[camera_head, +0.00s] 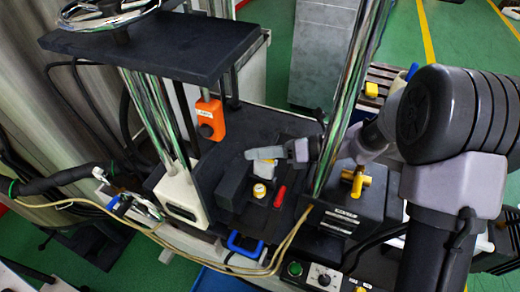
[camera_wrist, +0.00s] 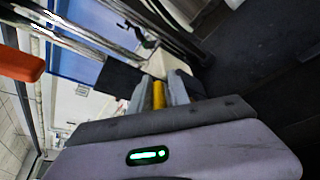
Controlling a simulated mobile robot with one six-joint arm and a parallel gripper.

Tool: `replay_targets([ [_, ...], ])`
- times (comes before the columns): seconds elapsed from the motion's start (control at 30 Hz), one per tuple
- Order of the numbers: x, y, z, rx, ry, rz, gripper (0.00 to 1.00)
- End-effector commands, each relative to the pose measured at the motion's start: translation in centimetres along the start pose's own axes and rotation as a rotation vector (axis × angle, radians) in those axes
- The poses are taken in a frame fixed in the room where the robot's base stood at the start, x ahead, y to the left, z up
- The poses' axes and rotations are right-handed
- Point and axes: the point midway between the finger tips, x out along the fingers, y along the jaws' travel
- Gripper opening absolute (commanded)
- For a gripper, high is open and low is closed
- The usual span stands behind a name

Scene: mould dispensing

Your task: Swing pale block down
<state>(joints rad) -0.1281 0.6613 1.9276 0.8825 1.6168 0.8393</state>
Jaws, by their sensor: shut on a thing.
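The pale block (camera_head: 264,169) is small and off-white, over the dark fixture in the middle of the head view. My gripper (camera_head: 264,153) reaches in from the right, its grey fingers at the block's upper end. In the wrist view, my gripper (camera_wrist: 159,92) is closed around a narrow yellow piece (camera_wrist: 158,95), with a pale surface (camera_wrist: 156,66) just beyond it. The fingers hide the grip itself, so how the yellow piece joins the block cannot be told.
A yellow-topped knob (camera_head: 259,190) and a red handle (camera_head: 280,196) sit just below the block. A shiny column (camera_head: 347,90) stands close to my arm, another (camera_head: 155,110) to the left. An orange box (camera_head: 209,119) hangs behind. A blue handle (camera_head: 244,246) is in front.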

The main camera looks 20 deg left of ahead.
Motion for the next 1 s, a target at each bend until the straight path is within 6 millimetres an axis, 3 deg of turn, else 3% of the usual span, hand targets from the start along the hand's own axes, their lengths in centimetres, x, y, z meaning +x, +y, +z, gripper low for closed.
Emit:
replay_targets([
  [0.1,0.1,0.0,-0.5,0.006,0.009,0.003,0.0],
  [0.13,0.1,-0.1,-0.5,0.006,0.009,0.003,0.24],
  [0.2,0.1,0.0,-0.4,0.006,0.007,0.002,0.38],
  [0.63,0.0,-0.1,-0.1,0.006,0.002,0.002,0.38],
  [0.73,-0.1,-0.7,0.1,0.073,-0.001,0.029,0.38],
  [0.87,-2.9,-1.0,0.6,0.129,-0.002,0.049,0.38],
  [1.0,-6.9,-1.2,0.6,0.128,-0.004,0.048,0.38],
])
